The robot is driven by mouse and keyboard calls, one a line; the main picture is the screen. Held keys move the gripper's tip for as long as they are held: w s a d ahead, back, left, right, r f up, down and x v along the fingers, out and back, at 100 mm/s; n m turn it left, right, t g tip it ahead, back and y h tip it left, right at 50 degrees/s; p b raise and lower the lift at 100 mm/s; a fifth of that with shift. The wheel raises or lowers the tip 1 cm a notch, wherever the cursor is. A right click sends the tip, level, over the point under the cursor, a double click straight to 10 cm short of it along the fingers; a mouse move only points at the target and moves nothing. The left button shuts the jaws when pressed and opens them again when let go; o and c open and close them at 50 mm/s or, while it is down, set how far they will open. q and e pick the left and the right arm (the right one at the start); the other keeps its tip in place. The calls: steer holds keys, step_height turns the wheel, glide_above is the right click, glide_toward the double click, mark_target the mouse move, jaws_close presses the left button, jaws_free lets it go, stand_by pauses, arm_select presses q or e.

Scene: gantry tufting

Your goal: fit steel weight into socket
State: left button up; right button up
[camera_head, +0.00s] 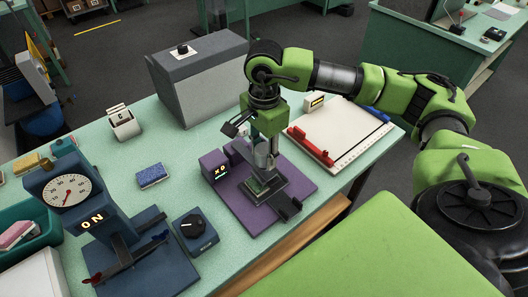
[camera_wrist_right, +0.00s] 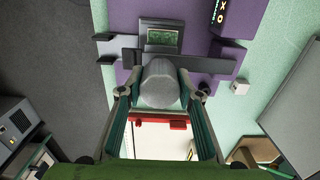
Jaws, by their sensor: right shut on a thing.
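My right gripper (camera_head: 264,158) points down over the purple base (camera_head: 300,181) and is shut on a grey steel weight (camera_head: 262,158). In the right wrist view the rounded weight (camera_wrist_right: 160,82) sits between the two fingers (camera_wrist_right: 160,95). Below it, on the purple base, is a dark block with a greenish square face (camera_head: 258,184), which looks like the socket; that square also shows in the wrist view (camera_wrist_right: 163,40), beyond the weight. The weight appears above the block, but the exact gap cannot be told. My left gripper is not in view.
A purple box with a lit display (camera_head: 215,166) stands at the base's left. A white board with a red bar (camera_head: 345,130) lies to the right. A blue dial scale (camera_head: 70,190), a knob box (camera_head: 195,231) and a blue sponge (camera_head: 152,175) are to the left. A grey box (camera_head: 198,80) stands behind.

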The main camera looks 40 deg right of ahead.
steer(key=shift+b, duration=0.65)
stand_by(1.0)
steer(key=shift+f+b, duration=0.95)
steer(key=o, duration=1.3)
step_height(320, 180, up, 12)
steer(key=shift+r, duration=0.1)
steer(key=shift+s, duration=0.1)
